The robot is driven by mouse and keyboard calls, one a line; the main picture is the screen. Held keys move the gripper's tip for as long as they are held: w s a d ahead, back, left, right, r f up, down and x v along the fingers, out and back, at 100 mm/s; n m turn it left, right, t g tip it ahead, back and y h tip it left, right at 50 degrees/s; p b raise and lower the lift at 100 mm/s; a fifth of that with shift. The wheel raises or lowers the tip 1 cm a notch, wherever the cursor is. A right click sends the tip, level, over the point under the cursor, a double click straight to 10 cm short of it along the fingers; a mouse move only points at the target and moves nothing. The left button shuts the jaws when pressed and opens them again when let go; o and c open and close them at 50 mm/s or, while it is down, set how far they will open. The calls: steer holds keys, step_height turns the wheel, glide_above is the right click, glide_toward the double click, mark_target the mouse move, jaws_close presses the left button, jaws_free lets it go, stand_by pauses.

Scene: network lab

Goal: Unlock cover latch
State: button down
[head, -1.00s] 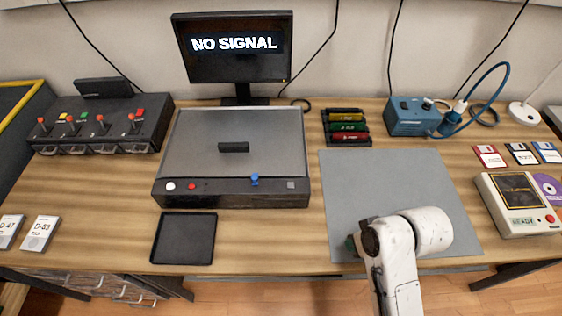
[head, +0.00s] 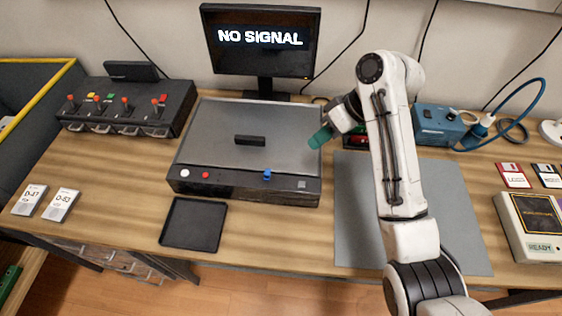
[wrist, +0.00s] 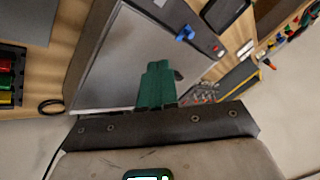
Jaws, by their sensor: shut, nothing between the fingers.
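The dark box has a flat grey cover (head: 215,130) with a black handle (head: 250,141). A small blue latch (head: 267,174) sits on the box's front strip, between a red button and a grey square. My gripper (head: 320,138) has green fingers and is shut and empty, above the cover's right side, behind and right of the latch. In the wrist view the shut fingers (wrist: 157,84) point over the grey cover (wrist: 135,55). The blue latch (wrist: 185,33) shows beyond them, apart from the fingertips. The cover looks closed.
A monitor (head: 262,45) stands behind the box. A black tray (head: 193,222) lies in front. Coloured cartridges (head: 356,141) are partly hidden behind my arm. A grey mat (head: 357,215) lies to the right, bare where visible. A lever panel (head: 130,105) stands at left.

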steer(key=shift+w+a+r, duration=0.2)
steer(key=shift+w+r, duration=0.15)
steer(key=shift+r, duration=0.3)
steer(key=shift+a+f, duration=0.1)
steer(key=p, duration=0.1)
glide_toward(270, 173)
steer(key=w+f, duration=0.1)
steer(key=f, duration=0.1)
steer(key=w+f, duration=0.1)
steer(key=f, duration=0.1)
steer(key=shift+w+a, duration=0.15)
steer(key=shift+w, duration=0.25)
steer(key=shift+s+a+f+p, duration=0.1)
steer(key=shift+s+a+p, duration=0.45)
steer(key=shift+s+a, duration=0.3)
steer(key=shift+s+a+f, duration=0.2)
steer(key=shift+s+a, duration=0.25)
steer(key=shift+a, duration=0.15)
